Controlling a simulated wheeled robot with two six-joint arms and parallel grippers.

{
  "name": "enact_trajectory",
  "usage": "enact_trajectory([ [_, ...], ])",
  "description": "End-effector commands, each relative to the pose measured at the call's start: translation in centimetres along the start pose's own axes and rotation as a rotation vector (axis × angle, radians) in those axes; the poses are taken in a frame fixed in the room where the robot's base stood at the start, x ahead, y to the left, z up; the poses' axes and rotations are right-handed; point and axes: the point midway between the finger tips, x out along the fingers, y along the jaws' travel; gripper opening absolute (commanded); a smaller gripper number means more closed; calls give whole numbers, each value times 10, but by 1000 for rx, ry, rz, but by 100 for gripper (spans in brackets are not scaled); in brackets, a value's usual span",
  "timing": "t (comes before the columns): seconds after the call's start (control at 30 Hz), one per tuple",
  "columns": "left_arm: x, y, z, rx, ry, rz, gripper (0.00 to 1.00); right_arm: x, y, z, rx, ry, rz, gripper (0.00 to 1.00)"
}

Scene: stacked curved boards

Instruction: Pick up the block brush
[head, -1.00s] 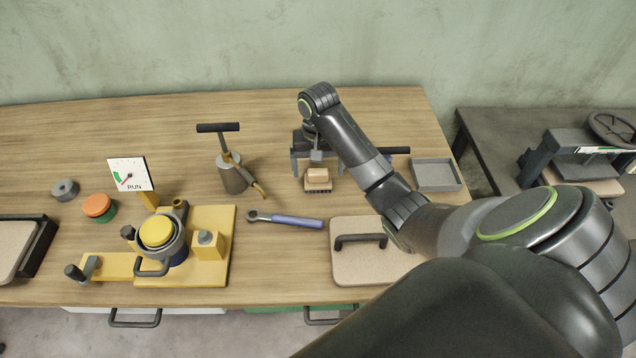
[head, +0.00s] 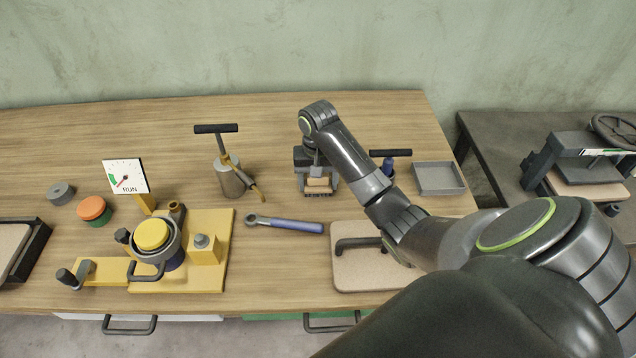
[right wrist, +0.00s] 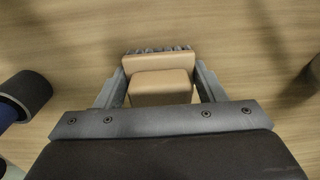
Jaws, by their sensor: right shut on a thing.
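The block brush (head: 318,184) has a tan wooden body and dark bristles. It is on the table in the middle of the head view. My right gripper (head: 319,185) is shut on it, with one finger on each side. In the right wrist view the brush (right wrist: 160,84) sits between the two fingers of the gripper (right wrist: 161,90), its bristles showing at the far edge. I cannot tell whether the bristles touch the table. My left gripper is not in view.
A blue tool with a black T-handle (head: 389,160) and a grey tray (head: 438,177) stand right of the brush. A ratchet wrench (head: 290,225) lies in front, left of a board with a handle (head: 352,272). A hand pump (head: 230,178) stands to the left. Table between is clear.

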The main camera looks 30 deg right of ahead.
Motion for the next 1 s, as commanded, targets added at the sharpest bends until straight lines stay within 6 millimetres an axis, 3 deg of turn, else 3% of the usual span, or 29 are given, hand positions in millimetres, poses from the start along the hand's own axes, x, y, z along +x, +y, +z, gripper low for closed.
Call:
enact_trajectory([
  [0.27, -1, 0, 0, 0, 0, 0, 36, -3, 0, 0, 0, 2, 0, 38],
  [0.5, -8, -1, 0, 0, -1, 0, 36, -31, 0, -1, 0, 5, -1, 38],
  [1.0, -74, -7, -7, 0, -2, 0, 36, -94, 0, 0, 1, 0, -1, 38],
])
